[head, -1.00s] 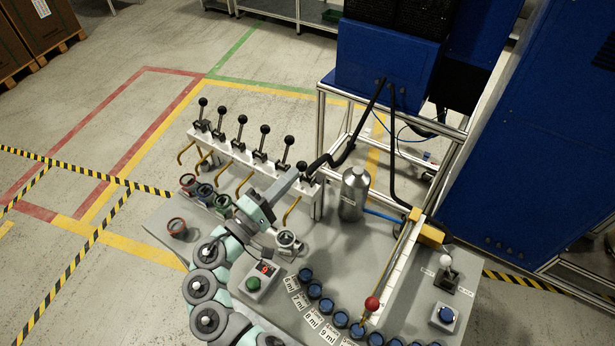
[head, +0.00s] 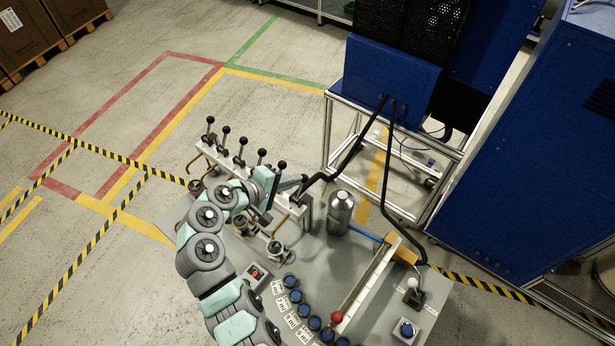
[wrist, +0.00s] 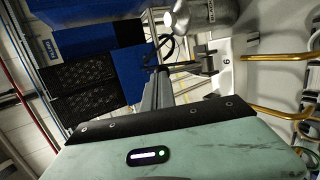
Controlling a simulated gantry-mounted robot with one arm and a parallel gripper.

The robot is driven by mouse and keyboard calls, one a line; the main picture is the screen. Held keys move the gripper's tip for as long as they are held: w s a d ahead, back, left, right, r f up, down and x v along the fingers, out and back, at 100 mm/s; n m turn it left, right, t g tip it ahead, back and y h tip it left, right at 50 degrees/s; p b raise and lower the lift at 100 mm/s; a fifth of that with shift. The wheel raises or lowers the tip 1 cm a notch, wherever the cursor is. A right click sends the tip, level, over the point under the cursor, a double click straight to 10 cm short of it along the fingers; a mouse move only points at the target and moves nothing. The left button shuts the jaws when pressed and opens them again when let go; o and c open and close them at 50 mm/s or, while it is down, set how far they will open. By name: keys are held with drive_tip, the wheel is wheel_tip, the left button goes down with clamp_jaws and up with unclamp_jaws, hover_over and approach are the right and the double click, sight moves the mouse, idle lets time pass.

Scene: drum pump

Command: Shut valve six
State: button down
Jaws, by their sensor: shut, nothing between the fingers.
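The valve row is a white rail (head: 232,165) with several upright black-knobbed levers, such as the fifth one (head: 282,164). Valve six is at the right end of the row, and its label 6 (wrist: 226,61) shows in the wrist view. Its dark lever (wrist: 184,68) lies across the wrist view, close to my fingertips. My gripper (head: 301,182) is shut and empty at the right end of the rail. Its closed grey fingers (wrist: 160,78) also show in the wrist view. I cannot tell whether they touch the lever.
A silver bottle (head: 340,212) stands just right of the rail, and black hoses (head: 362,150) hang behind it. Yellow outlet pipes (wrist: 275,55) project from the rail.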

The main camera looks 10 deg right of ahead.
drive_tip(key=shift+w+d+f, duration=0.1)
drive_tip(key=shift+w, duration=0.05)
idle(0.5)
drive_tip(key=r+v, duration=0.1)
drive_tip(key=v, duration=1.3)
drive_tip(key=shift+w+d, duration=0.15)
drive_tip(key=shift+r, duration=0.1)
